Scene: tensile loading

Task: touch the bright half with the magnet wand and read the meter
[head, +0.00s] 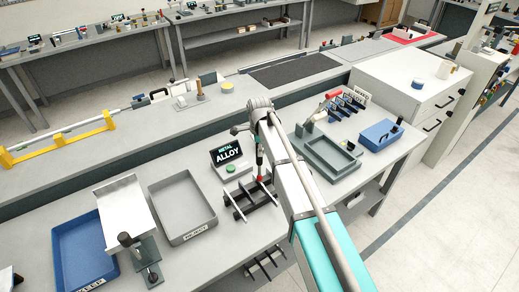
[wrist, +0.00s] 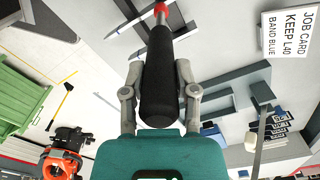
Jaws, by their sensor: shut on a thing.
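My gripper (wrist: 160,100) is shut on the magnet wand, gripping its black handle (wrist: 160,75) in the wrist view. The wand's red end (wrist: 160,9) points to the top of that view. In the head view the wand (head: 260,160) hangs down with its red part low, over a black rack (head: 250,206). Pale bars lie across the rack; I cannot tell which is the bright half, or whether the wand touches one.
A grey tray marked REJECT (head: 183,236), a white sloped plate (head: 125,215) and a blue KEEP tray (head: 62,262) lie left. A black-knobbed fixture (head: 148,262) stands in front. A grey fixture (head: 328,158) and a blue box (head: 381,136) stand right.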

